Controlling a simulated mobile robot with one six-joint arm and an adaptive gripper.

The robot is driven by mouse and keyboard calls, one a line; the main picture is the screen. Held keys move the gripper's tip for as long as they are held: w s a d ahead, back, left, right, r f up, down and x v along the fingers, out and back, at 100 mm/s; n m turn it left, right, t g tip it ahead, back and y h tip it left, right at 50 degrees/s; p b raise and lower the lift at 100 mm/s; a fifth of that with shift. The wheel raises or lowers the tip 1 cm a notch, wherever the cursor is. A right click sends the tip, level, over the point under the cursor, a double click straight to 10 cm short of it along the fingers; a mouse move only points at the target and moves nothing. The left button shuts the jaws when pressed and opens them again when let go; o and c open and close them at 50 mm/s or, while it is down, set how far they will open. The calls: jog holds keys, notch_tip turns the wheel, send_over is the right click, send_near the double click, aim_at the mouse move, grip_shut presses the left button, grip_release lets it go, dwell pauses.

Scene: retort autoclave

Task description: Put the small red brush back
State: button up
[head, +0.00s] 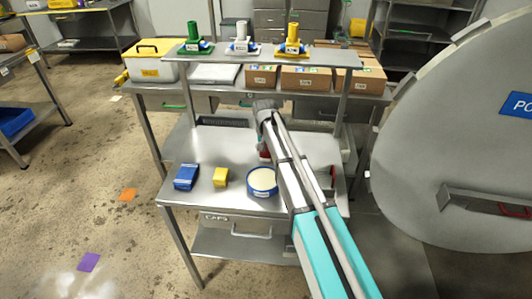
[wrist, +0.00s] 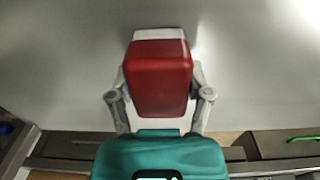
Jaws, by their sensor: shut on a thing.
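The small red brush (wrist: 160,78) is in the wrist view, a red block with a pale strip along its top edge. My gripper (wrist: 160,95) is shut on it, with one finger on each side and the tips partly hidden. In the head view a bit of red (head: 264,152) shows beside my arm, above or at the steel table (head: 205,150). Most of my gripper is hidden behind my arm there. I cannot tell whether the brush touches the table.
A blue block (head: 186,177), a yellow block (head: 220,177) and a blue-rimmed round tub (head: 262,180) stand along the table's front. Green (head: 194,40), white (head: 241,40) and yellow (head: 292,42) upright items stand on the raised shelf (head: 225,58). A large round door (head: 460,130) is at right.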

jog(key=shift+f, duration=0.15)
jog(key=o, duration=1.2)
jog(key=shift+d, duration=0.1)
notch_tip(320, 180, up, 12)
jog(key=p, duration=1.2)
jog(key=shift+r, duration=0.2)
jog(key=s+d, duration=2.3)
jog(key=s, duration=0.3)
